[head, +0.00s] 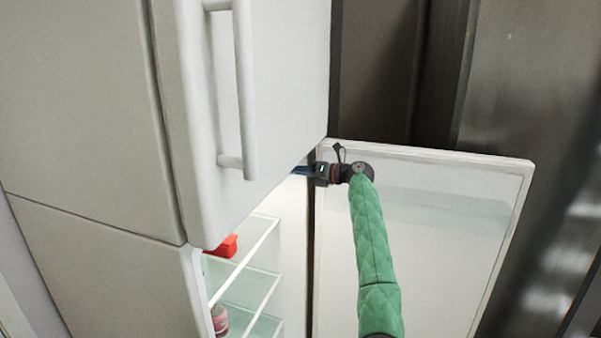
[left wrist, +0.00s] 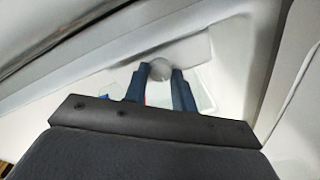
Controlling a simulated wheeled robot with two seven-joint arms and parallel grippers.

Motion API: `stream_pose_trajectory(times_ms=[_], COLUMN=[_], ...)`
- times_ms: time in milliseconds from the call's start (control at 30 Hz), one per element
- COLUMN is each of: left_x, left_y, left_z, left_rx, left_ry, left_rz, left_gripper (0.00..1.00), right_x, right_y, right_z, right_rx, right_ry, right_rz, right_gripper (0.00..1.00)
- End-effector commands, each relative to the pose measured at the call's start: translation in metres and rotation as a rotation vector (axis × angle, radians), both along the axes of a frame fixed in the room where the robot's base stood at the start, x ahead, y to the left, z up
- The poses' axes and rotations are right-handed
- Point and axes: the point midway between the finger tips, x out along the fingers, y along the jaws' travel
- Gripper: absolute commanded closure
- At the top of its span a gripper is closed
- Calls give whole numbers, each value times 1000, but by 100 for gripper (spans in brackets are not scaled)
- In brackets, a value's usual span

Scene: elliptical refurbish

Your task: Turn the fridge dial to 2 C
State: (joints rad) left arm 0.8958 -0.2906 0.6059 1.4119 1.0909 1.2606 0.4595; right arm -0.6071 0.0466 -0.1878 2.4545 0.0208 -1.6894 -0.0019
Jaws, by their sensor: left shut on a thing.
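The fridge dial (left wrist: 160,70) is a small round pale knob on a light panel at the top of the fridge compartment. My left gripper (head: 301,170) reaches under the upper door's lower edge in the head view. In the left wrist view, the two blue fingers of the gripper (left wrist: 160,84) are shut on the dial, one on each side. The dial's marks and setting cannot be read. The dial is hidden in the head view. My right gripper is not in view.
The lower fridge door (head: 430,235) stands open to the right, beside my green-sleeved arm. The upper door (head: 280,75) with its handle (head: 243,90) is shut just above the gripper. Glass shelves (head: 240,265) hold a red item (head: 223,247) and a pinkish jar (head: 219,318).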

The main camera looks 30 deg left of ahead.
Motion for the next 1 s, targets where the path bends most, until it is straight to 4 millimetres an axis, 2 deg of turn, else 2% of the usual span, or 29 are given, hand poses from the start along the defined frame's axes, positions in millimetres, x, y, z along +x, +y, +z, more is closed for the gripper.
stream_pose_trajectory(times_ms=[167,200,267,300,667,1000], left_x=[1,1,1,1,2,12], left_y=[0,0,0,0,-6,-54], left_z=[3,3,2,2,0,2], left_rx=[3,3,2,2,1,1], left_ry=[-2,-2,-2,-2,-2,-2], left_rz=[-3,-3,-2,-2,-1,-2], left_gripper=[97,66,54,52,52,52], right_x=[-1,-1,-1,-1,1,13], right_y=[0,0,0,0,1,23], right_z=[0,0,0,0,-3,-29], right_rx=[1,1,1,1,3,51], right_ry=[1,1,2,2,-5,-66], right_rz=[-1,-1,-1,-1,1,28], right_gripper=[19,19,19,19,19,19])
